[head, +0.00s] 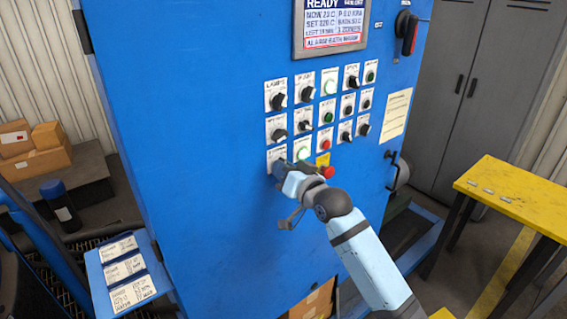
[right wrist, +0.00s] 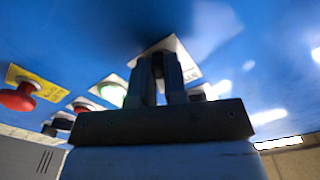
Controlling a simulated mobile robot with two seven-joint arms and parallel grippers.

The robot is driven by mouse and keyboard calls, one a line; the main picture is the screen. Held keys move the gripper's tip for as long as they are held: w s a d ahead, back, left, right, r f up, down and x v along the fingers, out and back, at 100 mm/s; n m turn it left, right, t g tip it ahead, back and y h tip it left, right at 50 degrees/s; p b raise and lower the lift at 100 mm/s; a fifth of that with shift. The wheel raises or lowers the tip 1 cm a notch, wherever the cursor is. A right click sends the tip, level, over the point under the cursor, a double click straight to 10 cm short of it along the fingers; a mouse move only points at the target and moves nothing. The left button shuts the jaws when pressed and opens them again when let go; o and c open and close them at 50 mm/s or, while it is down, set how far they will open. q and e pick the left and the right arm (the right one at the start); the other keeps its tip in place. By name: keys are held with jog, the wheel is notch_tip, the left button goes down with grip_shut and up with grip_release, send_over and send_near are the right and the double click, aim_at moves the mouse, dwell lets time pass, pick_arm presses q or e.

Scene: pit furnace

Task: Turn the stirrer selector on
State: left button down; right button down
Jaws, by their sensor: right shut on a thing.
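A white selector plate (head: 273,155) sits at the bottom left of the button grid on the blue cabinet. Its label is too small to read surely, and its knob is mostly hidden behind my right gripper (head: 280,170). In the right wrist view, the fingers (right wrist: 164,72) are shut on the dark knob in front of the white plate (right wrist: 181,58). The knob's angle is hidden by the fingers. My left gripper is not in view.
A lit green button (head: 303,153) and a red mushroom button (head: 327,171) sit just right of the gripper. Several other selectors are above. A display (head: 333,22) is at the top. A yellow table (head: 515,190) stands at right.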

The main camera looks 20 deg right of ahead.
jog(key=shift+m, duration=0.5)
jog(key=c, duration=1.2)
grip_release()
jog(key=shift+o, duration=0.2)
jog(key=shift+s, duration=0.1)
jog(key=b+v, duration=0.2)
jog(key=v, duration=1.1)
jog(key=shift+s+b, duration=0.3)
jog(key=shift+b, duration=0.1)
jog(key=shift+d, duration=0.1)
